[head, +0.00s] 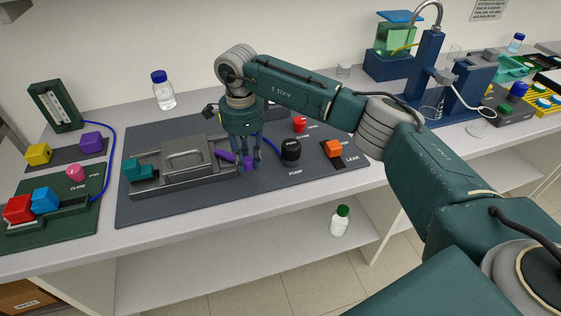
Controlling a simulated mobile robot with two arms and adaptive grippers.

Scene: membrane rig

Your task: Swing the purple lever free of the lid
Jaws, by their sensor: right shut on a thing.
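The purple lever (226,155) is at the right end of the grey lid (183,146) on the membrane rig. My right gripper (248,168) points down over the right end of the rig and is shut on the purple lever. Its fingers hide part of the lever, so its exact angle to the lid is hard to tell. The lid has a raised handle and sits on the grey base. A teal block (138,170) stands at the left end. My left gripper does not show.
A black pump knob (291,150), a red knob (299,124) and an orange block (333,148) stand right of the rig on the dark mat (200,208). A green panel with blocks (62,235) lies to the left. A bottle (163,92) stands behind.

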